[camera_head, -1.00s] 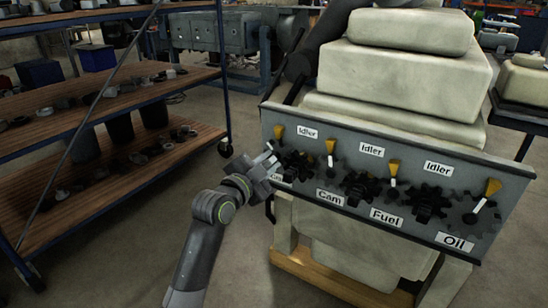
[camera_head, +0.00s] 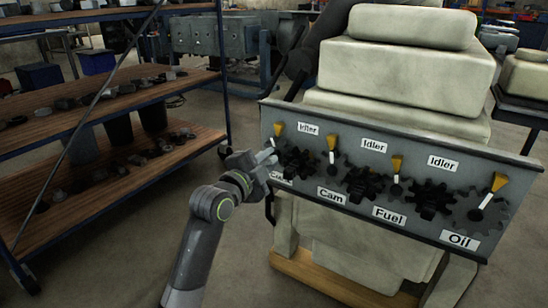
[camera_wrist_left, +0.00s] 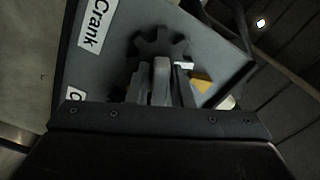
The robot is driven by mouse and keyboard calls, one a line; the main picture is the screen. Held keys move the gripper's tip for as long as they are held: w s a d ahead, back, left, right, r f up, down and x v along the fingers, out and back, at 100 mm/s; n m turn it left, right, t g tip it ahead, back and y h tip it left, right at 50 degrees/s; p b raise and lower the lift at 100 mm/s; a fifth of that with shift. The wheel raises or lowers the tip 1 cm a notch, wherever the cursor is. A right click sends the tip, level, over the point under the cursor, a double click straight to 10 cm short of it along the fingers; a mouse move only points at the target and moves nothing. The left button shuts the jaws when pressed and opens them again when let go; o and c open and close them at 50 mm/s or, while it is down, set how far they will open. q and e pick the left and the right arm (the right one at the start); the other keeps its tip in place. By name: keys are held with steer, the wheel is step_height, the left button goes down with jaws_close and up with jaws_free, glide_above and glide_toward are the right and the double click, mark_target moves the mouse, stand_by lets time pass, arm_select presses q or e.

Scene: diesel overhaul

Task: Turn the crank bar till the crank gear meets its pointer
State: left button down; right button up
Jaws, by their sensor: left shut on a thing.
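My left gripper (camera_head: 268,163) is at the left end of the gear panel (camera_head: 350,215), in front of the crank gear. It is shut on the crank bar, which is mostly hidden by the fingers. In the left wrist view the fingers (camera_wrist_left: 162,84) reach to the dark toothed crank gear (camera_wrist_left: 160,44). A white mark (camera_wrist_left: 183,65) shows there close to the yellow pointer (camera_wrist_left: 202,82); I cannot tell if they line up. In the head view the yellow pointer (camera_head: 277,129) stands above the gripper. The crank label (camera_wrist_left: 96,22) is partly covered in the head view. My right gripper is out of view.
Cam, fuel and oil gears with idlers sit along the panel to the right, including a dark gear (camera_head: 362,184) and another yellow pointer (camera_head: 397,163). A pale engine block (camera_head: 405,70) stands behind. A shelf rack (camera_head: 110,110) stands left, with open floor between.

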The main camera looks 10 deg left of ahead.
arm_select(q)
steer(key=shift+f+m+b, duration=0.2)
steer(key=shift+m+b, duration=0.1)
steer(key=shift+m, duration=0.3)
steer(key=shift+r+m, duration=0.15)
steer(key=shift+m, duration=0.25)
steer(key=shift+m+b, duration=0.4)
steer(key=shift+b, duration=0.1)
steer(key=shift+m+b, duration=0.55)
steer(key=shift+m, duration=0.35)
steer(key=c, duration=1)
jaws_free()
steer(key=shift+o, duration=0.2)
